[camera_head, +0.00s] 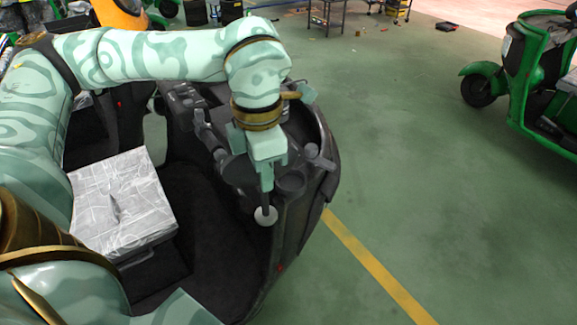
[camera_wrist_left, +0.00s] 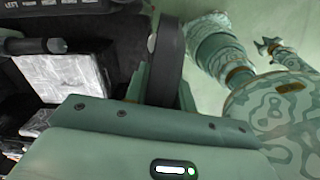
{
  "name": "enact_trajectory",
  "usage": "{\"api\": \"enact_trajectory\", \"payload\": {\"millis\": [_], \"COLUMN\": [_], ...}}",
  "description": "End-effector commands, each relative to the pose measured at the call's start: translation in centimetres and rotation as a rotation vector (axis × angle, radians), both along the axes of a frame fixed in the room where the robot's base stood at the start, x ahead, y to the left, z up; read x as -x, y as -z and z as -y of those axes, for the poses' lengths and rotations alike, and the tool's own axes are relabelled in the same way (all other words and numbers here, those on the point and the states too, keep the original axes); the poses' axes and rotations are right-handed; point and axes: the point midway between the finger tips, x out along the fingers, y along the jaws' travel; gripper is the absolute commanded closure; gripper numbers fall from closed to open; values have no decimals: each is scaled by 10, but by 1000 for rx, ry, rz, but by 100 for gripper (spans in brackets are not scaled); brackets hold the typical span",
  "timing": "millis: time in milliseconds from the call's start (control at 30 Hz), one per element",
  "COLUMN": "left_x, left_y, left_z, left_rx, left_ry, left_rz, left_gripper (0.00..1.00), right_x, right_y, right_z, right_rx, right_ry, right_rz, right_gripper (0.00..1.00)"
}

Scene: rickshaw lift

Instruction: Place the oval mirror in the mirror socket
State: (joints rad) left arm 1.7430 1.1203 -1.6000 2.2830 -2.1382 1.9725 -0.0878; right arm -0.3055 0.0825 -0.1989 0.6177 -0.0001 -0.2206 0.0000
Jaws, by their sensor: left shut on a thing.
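My left gripper (camera_head: 266,180) points down over the front of the dark vehicle, close to its dashboard and handlebar. It is shut on the oval mirror (camera_wrist_left: 168,65), which shows as a dark, thick oval seen edge-on between the fingers in the left wrist view. In the head view the mirror (camera_head: 267,198) is a narrow dark shape below the fingers, with a pale round piece at its lower end. I cannot make out the mirror socket. What looks like my right gripper (camera_wrist_left: 266,46) shows small in the left wrist view; its jaw state is unclear.
The handlebar has grips at left (camera_head: 207,132) and right (camera_head: 318,156), close around my left gripper. A plastic-wrapped seat (camera_head: 122,204) lies behind it. Green floor is open to the right, with a yellow line (camera_head: 375,267) and a green rickshaw (camera_head: 520,80).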

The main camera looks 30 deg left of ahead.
Motion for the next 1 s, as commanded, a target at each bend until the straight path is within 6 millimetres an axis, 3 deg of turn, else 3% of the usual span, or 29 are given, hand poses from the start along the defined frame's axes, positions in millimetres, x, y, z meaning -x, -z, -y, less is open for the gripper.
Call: {"api": "enact_trajectory", "payload": {"millis": [33, 200, 400, 500, 633, 733, 1000], "left_x": [1, 5, 9, 10, 8, -7, -84], "left_y": [-24, -64, -98, -106, -109, -103, -69], "left_z": [-4, -17, -29, -32, -34, -33, -28], "left_rx": [5, 22, 34, 35, 33, 32, 31], "left_ry": [-170, -818, -1437, -1631, -1759, -1786, -1784], "left_rz": [7, 11, 10, 7, 4, 4, 6], "left_gripper": [100, 100, 100, 100, 100, 100, 100], "right_x": [-2, -8, -14, -15, -15, -16, -17], "right_y": [-21, -57, -88, -96, -101, -105, -122], "right_z": [0, -2, -4, -5, -5, -5, -4], "right_rx": [0, -2, -6, -6, -6, -6, -6], "right_ry": [0, 0, 0, 0, 0, 0, 0], "right_rz": [6, 18, 30, 32, 33, 35, 37], "right_gripper": [64, 64, 64, 64, 64, 64, 64]}}
